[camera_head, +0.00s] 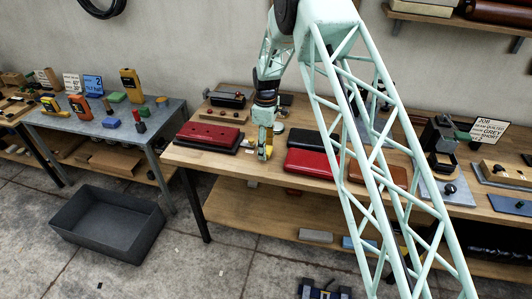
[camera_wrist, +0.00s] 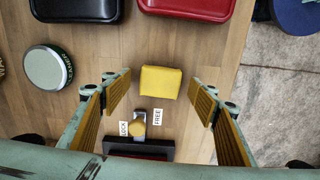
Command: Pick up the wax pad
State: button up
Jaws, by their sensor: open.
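A small yellow block, which looks like the wax pad (camera_wrist: 160,81), lies on the wooden bench top in the wrist view. My gripper (camera_wrist: 159,96) is open and empty, with one finger to the left of the pad and one to the right, and gaps on both sides. In the head view my gripper (camera_head: 265,154) points down over the front part of the bench, between two red and black upholstered pads. There I cannot clearly tell the wax pad from the yellow finger pads.
A round tin (camera_wrist: 48,67) lies left of the wax pad. A small lever with "LOCK" and "FREE" labels (camera_wrist: 138,124) sits just below it in the wrist view. A red pad (camera_wrist: 187,8) lies above. The bench (camera_head: 180,154) edge is close on the right in the wrist view.

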jog(key=shift+c, duration=0.5)
jog(key=c, duration=0.7)
jog(key=shift+c, duration=0.2)
jog(key=shift+r, duration=0.15)
jog(key=shift+r, duration=1.6)
jog(key=s+d+r, duration=0.1)
jog(key=s, duration=1.5)
jog(key=shift+r+b, duration=0.25)
jog(key=shift+b, duration=0.15)
jog(key=shift+w+d, duration=0.1)
jog(key=shift+c, duration=0.2)
